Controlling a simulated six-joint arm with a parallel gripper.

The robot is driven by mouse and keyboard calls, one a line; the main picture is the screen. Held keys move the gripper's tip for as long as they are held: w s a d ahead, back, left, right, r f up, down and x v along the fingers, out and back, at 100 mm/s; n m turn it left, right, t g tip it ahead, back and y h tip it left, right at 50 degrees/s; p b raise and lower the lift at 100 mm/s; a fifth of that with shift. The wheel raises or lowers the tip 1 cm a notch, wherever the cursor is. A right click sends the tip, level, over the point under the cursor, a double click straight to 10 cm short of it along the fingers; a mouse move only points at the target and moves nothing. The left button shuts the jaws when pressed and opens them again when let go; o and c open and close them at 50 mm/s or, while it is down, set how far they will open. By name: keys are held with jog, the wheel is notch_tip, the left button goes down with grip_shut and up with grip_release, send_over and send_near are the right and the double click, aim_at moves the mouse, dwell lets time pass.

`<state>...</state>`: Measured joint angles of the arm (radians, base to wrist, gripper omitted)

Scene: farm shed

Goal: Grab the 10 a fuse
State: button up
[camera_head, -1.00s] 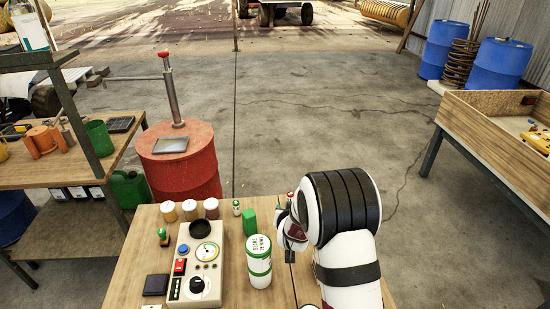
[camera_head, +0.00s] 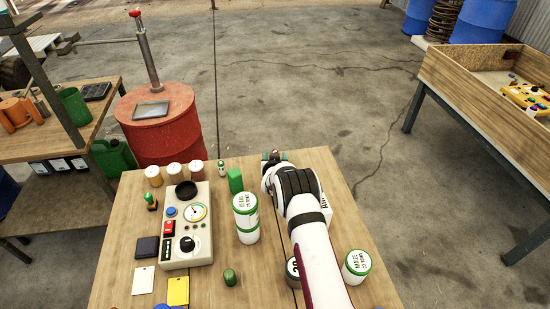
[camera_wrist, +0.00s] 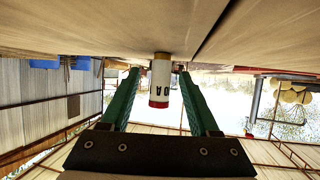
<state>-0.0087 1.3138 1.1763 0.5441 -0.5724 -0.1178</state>
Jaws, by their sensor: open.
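A small white cylinder with a red end band, the fuse (camera_wrist: 160,79), stands on the wooden top in the upside-down wrist view. Part of its label shows, with an "0" and an "A". My gripper (camera_wrist: 158,74) is open, its two green fingers on either side of the fuse with gaps showing on both sides. I cannot tell exactly how deep the fuse sits between the fingertips. In the head view, my gripper (camera_head: 273,157) is low at the table's far edge, mostly hidden behind my wrist.
On the table (camera_head: 115,260) stand a meter box (camera_head: 198,250), a green-white can (camera_head: 246,222), a green block (camera_head: 235,181) and another can (camera_head: 357,262). A small white-green cylinder (camera_head: 221,169) stands left of the block. A red drum (camera_head: 165,135) is beyond the table.

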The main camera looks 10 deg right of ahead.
grip_shut()
dwell(0.3)
